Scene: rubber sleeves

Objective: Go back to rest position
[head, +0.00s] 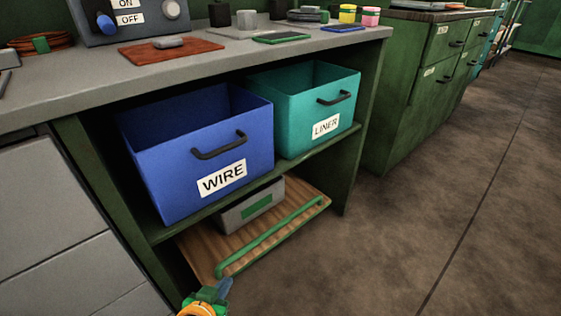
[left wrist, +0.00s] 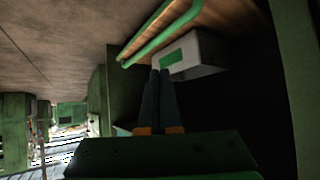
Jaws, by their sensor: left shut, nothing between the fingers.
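My left gripper (head: 222,288) shows at the bottom of the head view, below the front of the open shelf unit. In the left wrist view its two dark fingers (left wrist: 159,76) are together with nothing between them. Beyond the fingertips in that view is a grey box with a green label (left wrist: 200,52). The same grey box (head: 236,212) sits on a wooden board with a green bar handle (head: 282,240) on the low shelf. My right gripper is in neither view.
A blue WIRE bin (head: 165,165) and a teal LINER bin (head: 290,110) stand on the middle shelf. The grey counter (head: 60,85) above holds a switch box (head: 140,30) and mats. Green drawers (head: 400,120) stand at right. The brown floor (head: 430,210) in front is clear.

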